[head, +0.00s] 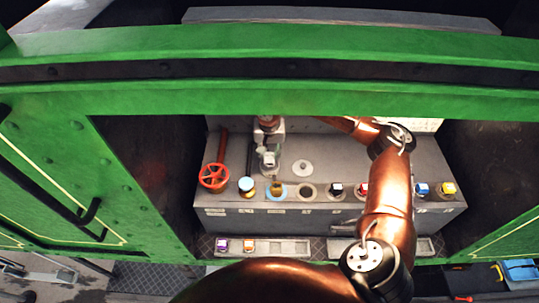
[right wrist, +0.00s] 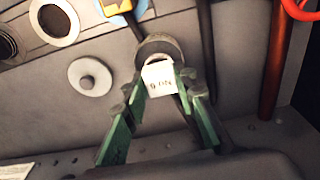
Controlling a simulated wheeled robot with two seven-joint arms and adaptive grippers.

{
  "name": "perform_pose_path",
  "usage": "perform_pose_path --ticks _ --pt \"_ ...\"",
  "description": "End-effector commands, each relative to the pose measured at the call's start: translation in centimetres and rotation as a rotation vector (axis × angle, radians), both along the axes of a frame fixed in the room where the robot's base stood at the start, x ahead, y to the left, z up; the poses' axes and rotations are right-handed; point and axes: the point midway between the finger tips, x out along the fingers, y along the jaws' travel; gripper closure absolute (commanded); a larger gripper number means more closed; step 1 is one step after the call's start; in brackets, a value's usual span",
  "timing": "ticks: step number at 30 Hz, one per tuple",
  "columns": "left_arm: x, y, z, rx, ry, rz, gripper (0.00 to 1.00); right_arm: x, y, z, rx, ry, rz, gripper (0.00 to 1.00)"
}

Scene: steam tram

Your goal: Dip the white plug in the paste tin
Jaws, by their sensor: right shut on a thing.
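My right gripper (head: 268,157) is over the grey bench in the head view. In the right wrist view its green fingers (right wrist: 160,88) are shut on the white plug (right wrist: 158,77), a pale block with dark lettering and what looks like a grey round end beyond it. The paste tin appears to be the blue-rimmed tin (head: 276,197) with brownish content, just in front of the gripper in the head view. Its blue and yellow edge (right wrist: 122,8) shows at the top of the right wrist view. The plug is apart from it. My left gripper is not in view.
Several coloured plugs line the bench front. Green beams cross above.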

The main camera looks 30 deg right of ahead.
Motion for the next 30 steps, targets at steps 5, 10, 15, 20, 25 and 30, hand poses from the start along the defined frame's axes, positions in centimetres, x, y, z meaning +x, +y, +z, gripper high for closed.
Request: perform_pose_path --ticks 5,10,15,20,25,30 --pt "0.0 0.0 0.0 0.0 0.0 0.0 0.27 -0.1 0.0 -0.2 0.0 0.006 0.002 1.0" --pt "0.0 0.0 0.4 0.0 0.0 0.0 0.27 -0.1 0.0 0.7 0.0 0.005 0.001 1.0" --pt "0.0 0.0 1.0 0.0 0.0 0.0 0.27 0.0 0.0 2.2 0.0 0.001 0.001 1.0" --pt "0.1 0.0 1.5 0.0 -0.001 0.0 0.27 0.0 0.0 3.4 0.0 0.0 0.0 1.0" --pt "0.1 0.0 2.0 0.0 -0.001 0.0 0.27 0.0 0.1 4.7 0.001 0.0 0.001 1.0" --pt "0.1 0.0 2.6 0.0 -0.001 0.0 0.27 0.0 0.0 5.9 0.0 0.0 0.0 1.0"
